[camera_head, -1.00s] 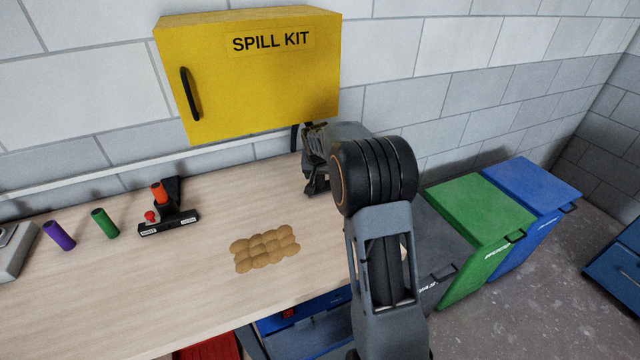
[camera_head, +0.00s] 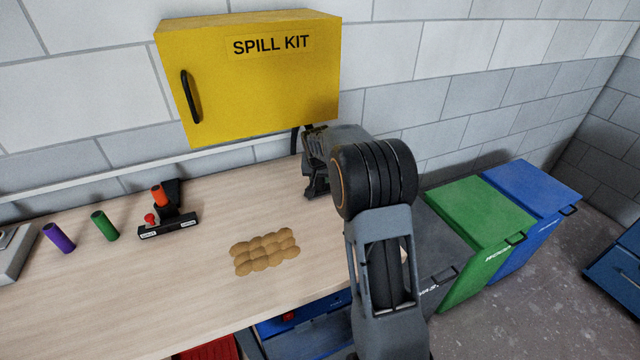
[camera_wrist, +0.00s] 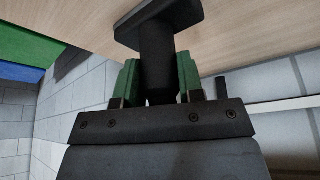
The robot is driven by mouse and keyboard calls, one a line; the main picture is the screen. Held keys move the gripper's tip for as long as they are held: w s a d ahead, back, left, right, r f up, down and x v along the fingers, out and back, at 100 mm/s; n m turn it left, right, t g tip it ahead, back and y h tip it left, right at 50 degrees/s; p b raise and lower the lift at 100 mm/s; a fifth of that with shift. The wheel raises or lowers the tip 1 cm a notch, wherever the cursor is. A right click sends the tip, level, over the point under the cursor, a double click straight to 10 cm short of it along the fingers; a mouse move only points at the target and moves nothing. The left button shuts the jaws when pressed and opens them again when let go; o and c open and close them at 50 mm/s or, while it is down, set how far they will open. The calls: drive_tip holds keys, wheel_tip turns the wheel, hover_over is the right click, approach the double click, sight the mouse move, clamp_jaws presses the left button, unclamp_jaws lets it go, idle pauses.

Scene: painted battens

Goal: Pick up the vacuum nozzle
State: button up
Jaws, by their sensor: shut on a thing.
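The vacuum nozzle (camera_wrist: 158,50) is black, with a neck and a wide flat head, in the wrist view. My gripper (camera_wrist: 158,78) has green fingers, one on each side of the nozzle's neck, and is shut on it. The wide head points toward the pale wooden bench top (camera_wrist: 245,25); I cannot tell whether it touches the wood. In the head view my gripper (camera_head: 314,172) is at the back right of the bench, below the yellow cabinet, partly hidden by my arm.
The yellow spill kit cabinet (camera_head: 255,95) hangs on the wall close above my gripper. Green (camera_head: 480,205) and blue (camera_head: 540,190) bins stand right.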

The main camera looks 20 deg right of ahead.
drive_tip(key=shift+r, duration=0.1)
drive_tip(key=shift+r, duration=0.55)
wheel_tip(320, 180, up, 2)
drive_tip(key=shift+r, duration=0.15)
drive_tip(key=s+a+r+b, duration=0.1)
drive_tip(key=s+a+r, duration=0.2)
drive_tip(key=s, duration=0.3)
drive_tip(key=s+a+r+b, duration=0.2)
drive_tip(key=s+r, duration=0.4)
drive_tip(key=shift+s+a+r, duration=0.25)
drive_tip(key=shift+s+a, duration=0.15)
drive_tip(key=o, duration=0.4)
drive_tip(key=shift+c, duration=1.3)
